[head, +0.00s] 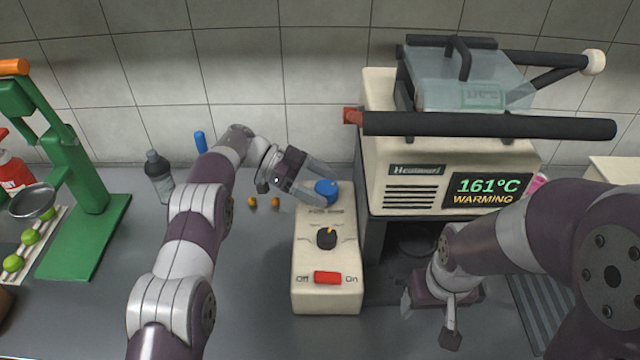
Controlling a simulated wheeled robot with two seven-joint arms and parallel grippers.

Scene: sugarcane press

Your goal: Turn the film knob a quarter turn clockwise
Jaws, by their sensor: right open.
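A cream control box (306,280) stands on the counter left of the sealing machine. At its far end is a blue knob (326,188), with small lettering below it that I cannot read fully. A black knob (326,238) with a yellow pointer sits mid-box, and a red switch (327,278) between "Off" and "On" is nearest me. My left gripper (323,190) has its two fingers apart on either side of the blue knob; whether they touch it is unclear. My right gripper (428,322) is open and empty, low in front of the machine.
The machine (380,145) has a long black handle bar (490,125) and a display reading 161°C WARMING. A green press (75,180), limes (30,237) and a bottle (158,175) stand at left. Two small orange pieces (275,202) lie near the box.

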